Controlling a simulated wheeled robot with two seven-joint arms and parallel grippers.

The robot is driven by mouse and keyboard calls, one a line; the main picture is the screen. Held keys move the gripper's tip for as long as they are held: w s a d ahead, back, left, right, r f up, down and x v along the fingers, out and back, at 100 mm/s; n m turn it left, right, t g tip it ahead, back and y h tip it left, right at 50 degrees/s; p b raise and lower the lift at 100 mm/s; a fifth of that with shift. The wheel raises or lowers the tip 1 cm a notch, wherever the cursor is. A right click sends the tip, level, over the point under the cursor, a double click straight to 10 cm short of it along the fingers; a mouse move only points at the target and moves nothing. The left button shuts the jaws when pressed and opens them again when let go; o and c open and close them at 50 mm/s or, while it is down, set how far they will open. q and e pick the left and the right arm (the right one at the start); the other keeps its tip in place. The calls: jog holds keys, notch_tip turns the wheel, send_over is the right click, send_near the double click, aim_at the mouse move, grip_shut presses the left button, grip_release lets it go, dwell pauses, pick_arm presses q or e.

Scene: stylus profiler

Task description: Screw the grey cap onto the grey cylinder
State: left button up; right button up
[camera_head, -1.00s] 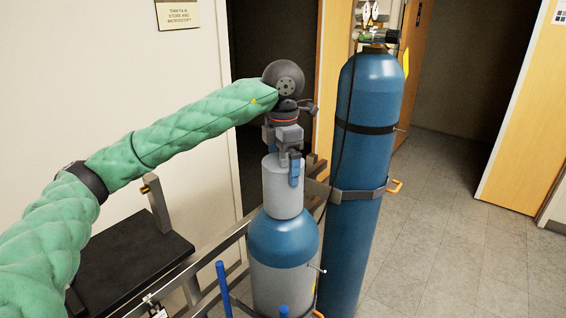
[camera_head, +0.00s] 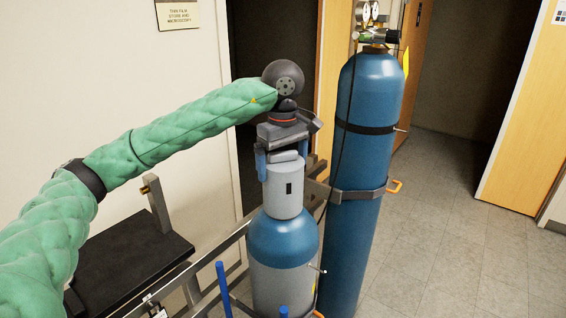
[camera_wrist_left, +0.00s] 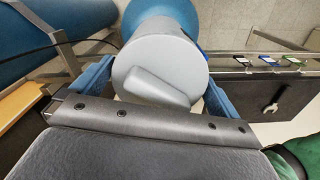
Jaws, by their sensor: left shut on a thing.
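The grey cap (camera_head: 284,197) sits upright on top of the grey cylinder (camera_head: 283,285), which has a blue shoulder and a grey lower body. A dark slot on the cap's side faces the head camera. My left gripper (camera_head: 281,168) comes down from above and is shut on the cap, one blue finger on each side of its upper part. In the left wrist view the cap (camera_wrist_left: 172,60) lies between both fingers, with its raised bar toward the palm. The thread between cap and cylinder is hidden. My right gripper is not in view.
A taller blue cylinder (camera_head: 364,230) with a gauge regulator (camera_head: 373,22) stands close on the right, held by a metal bracket (camera_head: 355,194). A black-topped bench (camera_head: 130,262) is at the left. The tiled floor (camera_head: 450,260) at the right is clear.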

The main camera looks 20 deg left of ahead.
pick_arm(q)
jog(key=m, duration=1.2)
jog(key=shift+m, duration=0.4)
jog(key=m, duration=0.5)
jog(key=o, duration=1.4)
jog(key=n, duration=0.9)
jog(key=shift+n, duration=0.3)
jog(key=n, duration=0.4)
jog(key=shift+n, duration=0.3)
jog(key=n, duration=0.4)
jog(key=shift+n, duration=0.3)
jog(key=n, duration=1.3)
jog(key=shift+n, duration=0.3)
jog(key=n, duration=0.4)
